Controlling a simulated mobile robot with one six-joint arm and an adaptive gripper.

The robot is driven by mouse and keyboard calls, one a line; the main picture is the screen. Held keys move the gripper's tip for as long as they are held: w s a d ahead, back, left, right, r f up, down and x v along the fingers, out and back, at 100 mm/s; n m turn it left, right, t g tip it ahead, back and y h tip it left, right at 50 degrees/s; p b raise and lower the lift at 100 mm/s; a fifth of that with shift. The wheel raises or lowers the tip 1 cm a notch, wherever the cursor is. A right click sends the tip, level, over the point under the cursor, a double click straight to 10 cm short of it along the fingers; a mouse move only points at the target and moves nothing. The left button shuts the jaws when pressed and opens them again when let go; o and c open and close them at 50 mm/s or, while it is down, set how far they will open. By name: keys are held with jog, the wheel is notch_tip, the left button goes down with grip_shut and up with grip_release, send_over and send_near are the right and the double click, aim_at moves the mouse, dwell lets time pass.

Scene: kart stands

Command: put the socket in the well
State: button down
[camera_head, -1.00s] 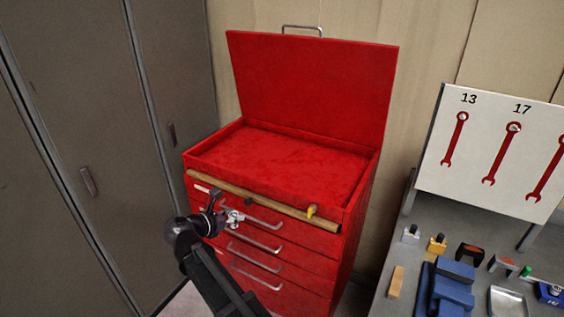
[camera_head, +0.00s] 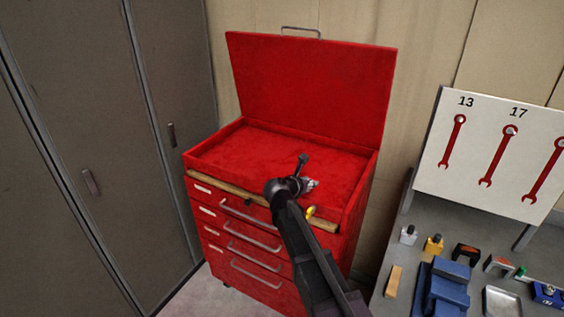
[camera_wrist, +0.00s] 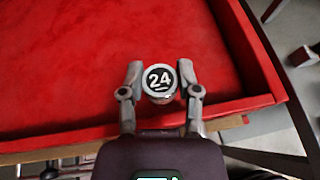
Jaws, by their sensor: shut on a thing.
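The socket (camera_wrist: 160,80) is a short, round metal piece with a dark top marked "24", seen from above in the wrist view. My gripper (camera_wrist: 160,73) is shut on it, one finger on each side. In the head view my gripper (camera_head: 308,184) is at the front right part of the open red chest's well (camera_head: 262,148), close to the front rim. The wrist view shows the well's red floor (camera_wrist: 80,60) behind the socket and the front rim below it. The height of the socket above the floor is hard to judge. The well looks empty.
The chest's lid (camera_head: 310,85) stands raised behind the well. A wooden bar (camera_head: 228,195) runs along the chest's front, with a yellow piece (camera_head: 311,212) near its right end. Drawers lie below. A bench with a blue vise (camera_head: 445,285) stands right; grey lockers (camera_head: 75,150) stand left.

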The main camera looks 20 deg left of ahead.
jog(key=w+d, duration=0.4)
jog(key=shift+w+d+f, duration=0.1)
jog(key=shift+d+f, duration=0.1)
jog(key=shift+d, duration=0.1)
jog(key=shift+a, duration=0.1)
jog(key=w+a, duration=0.2)
jog(key=a, duration=0.2)
jog(key=w+a+f+b, duration=0.1)
jog(key=w+a, duration=0.1)
jog(key=a, duration=0.2)
jog(key=w+a, duration=0.2)
jog(key=a, duration=0.3)
jog(key=shift+w+f+b, duration=0.2)
jog(key=shift+w+b, duration=0.1)
jog(key=shift+b, duration=0.1)
jog(key=shift+w+a, duration=0.3)
jog(key=shift+a, duration=0.25)
notch_tip(320, 180, down, 4)
jog(key=b, duration=0.3)
jog(key=shift+r+b, duration=0.15)
jog(key=shift+b, duration=0.2)
